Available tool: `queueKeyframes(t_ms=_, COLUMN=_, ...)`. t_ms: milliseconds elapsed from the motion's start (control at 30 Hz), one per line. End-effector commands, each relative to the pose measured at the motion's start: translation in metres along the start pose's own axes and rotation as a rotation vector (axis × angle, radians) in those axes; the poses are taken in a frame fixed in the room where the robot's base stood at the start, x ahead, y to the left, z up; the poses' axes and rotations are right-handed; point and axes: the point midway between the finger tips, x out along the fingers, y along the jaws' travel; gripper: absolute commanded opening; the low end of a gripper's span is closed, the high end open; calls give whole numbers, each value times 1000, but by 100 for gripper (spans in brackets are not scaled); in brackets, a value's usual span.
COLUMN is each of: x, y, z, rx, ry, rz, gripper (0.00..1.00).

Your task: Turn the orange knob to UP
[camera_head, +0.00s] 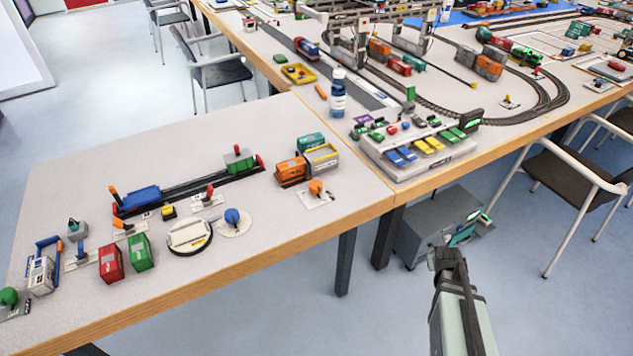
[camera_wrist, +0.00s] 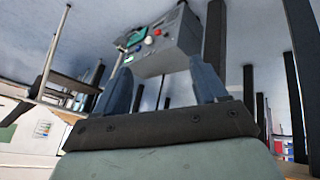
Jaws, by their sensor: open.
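The orange knob (camera_head: 316,187) stands on a small white plate near the right end of the front-left table in the head view. Its label and pointer setting are too small to read. My gripper (camera_head: 446,258) is off the table's front edge, to the right of the knob and well apart from it. In the wrist view my gripper (camera_wrist: 163,88) has its two dark fingers spread with nothing between them. The knob does not show in the wrist view.
Orange and green wagons (camera_head: 291,172) stand just behind the knob. A blue knob (camera_head: 232,216) on a round plate is to its left. A control panel (camera_head: 418,150) is on the adjoining table. A grey box (camera_head: 432,230) stands below, behind my gripper.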

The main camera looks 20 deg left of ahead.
Motion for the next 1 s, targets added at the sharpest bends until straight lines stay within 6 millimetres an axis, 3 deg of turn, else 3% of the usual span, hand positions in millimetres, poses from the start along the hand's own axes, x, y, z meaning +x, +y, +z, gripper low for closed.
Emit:
queueKeyframes(t_ms=33, x=-6, y=10, z=-26, rx=-14, ry=56, rz=20, gripper=72)
queueKeyframes(t_ms=300, x=-50, y=51, z=-145, rx=-107, ry=305, rz=119, gripper=72)
queueKeyframes(t_ms=567, x=-104, y=63, z=-247, rx=-221, ry=454, rz=186, gripper=72)
queueKeyframes(t_ms=767, x=-138, y=40, z=-310, rx=-333, ry=457, rz=180, gripper=72)
queueKeyframes(t_ms=900, x=-158, y=-6, z=-346, rx=-448, ry=380, rz=119, gripper=72)
queueKeyframes(t_ms=1000, x=-171, y=-48, z=-359, rx=-543, ry=296, rz=46, gripper=72)
